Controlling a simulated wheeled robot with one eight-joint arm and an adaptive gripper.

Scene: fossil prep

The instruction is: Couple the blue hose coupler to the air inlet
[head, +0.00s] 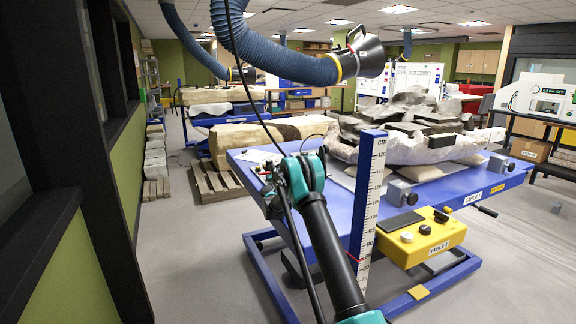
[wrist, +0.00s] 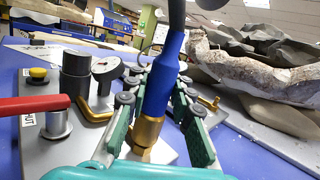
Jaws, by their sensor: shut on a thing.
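The blue hose coupler (wrist: 163,78) stands nearly upright in the middle of the wrist view, with a dark hose leaving its top. My gripper (wrist: 157,92) has its green fingers on both sides of the coupler and is shut on it. A brass hex piece (wrist: 148,131) shows directly below the blue sleeve, over a pale plate. I cannot tell whether this brass is the coupler's own end or the air inlet, or whether the two are joined. In the head view, my arm hides the coupler and inlet.
A red lever (wrist: 33,105), yellow button (wrist: 38,74), black cylinder (wrist: 75,73) and gauge (wrist: 106,68) stand left of the coupler. A large fossil block (head: 410,145) lies on the blue table (head: 325,200). A measuring post (head: 367,195) stands at the front edge. A blue duct (head: 265,48) hangs overhead.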

